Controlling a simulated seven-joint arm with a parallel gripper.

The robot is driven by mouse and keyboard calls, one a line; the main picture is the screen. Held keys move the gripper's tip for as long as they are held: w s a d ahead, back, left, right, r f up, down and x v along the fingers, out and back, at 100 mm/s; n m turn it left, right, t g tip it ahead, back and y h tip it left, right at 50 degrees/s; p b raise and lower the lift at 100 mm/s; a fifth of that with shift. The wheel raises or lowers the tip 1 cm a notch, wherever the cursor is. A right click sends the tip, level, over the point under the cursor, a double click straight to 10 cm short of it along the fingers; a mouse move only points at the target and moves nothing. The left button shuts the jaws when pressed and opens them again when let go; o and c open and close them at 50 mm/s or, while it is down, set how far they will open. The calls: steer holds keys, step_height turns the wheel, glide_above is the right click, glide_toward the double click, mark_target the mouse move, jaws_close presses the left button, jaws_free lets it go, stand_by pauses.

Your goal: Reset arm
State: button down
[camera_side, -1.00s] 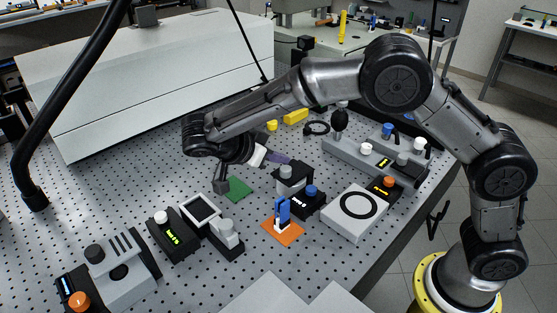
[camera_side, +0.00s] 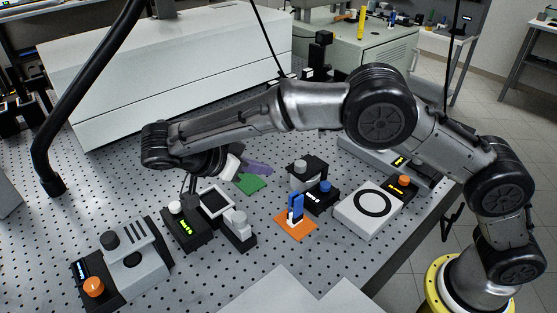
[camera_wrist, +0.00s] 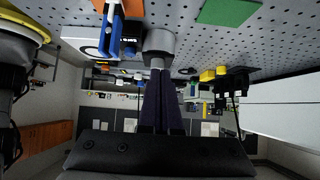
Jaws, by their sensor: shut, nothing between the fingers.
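My gripper (camera_side: 268,172) has dark purple fingers and shows in the side view over the perforated table, close to the green square mat (camera_side: 250,186). It points to the right, roughly level. In the wrist view my gripper (camera_wrist: 159,74) has its two fingers together, with nothing between them. The picture there is upside down, with the table at the top. My arm reaches in from the right, bent at the elbow, with the wrist at the left. The gap between the fingers and the mat is hard to judge.
A blue and white holder (camera_side: 296,207) stands on an orange mat (camera_side: 292,232) right of my gripper. Small devices, including one with a green display (camera_side: 184,228), stand in front. A disc-topped box (camera_side: 368,209) is at right. A long white housing (camera_side: 150,90) stands behind.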

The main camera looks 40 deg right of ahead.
steer(key=s+d+r+m+y, duration=0.1)
steer(key=s+d+r+y, duration=0.1)
steer(key=s+d+r, duration=0.5)
steer(key=s+d+r+m+y, duration=0.1)
steer(key=s+d+r+y, duration=0.1)
steer(key=d+r, duration=0.8)
steer(key=s+d+f+n+t+y, duration=0.1)
steer(key=s+d+n+y, duration=0.15)
steer(key=s, duration=0.35)
steer(key=s+d+f+n+t+y, duration=0.1)
steer(key=s+d+n, duration=0.15)
steer(key=s, duration=0.35)
steer(key=s+a+f+n+t+y, duration=0.2)
steer(key=f+n, duration=0.6)
steer(key=n, duration=0.7)
steer(key=shift+s+a+f+t+y, duration=0.4)
steer(key=shift+s+a+t, duration=0.5)
steer(key=shift+s, duration=0.35)
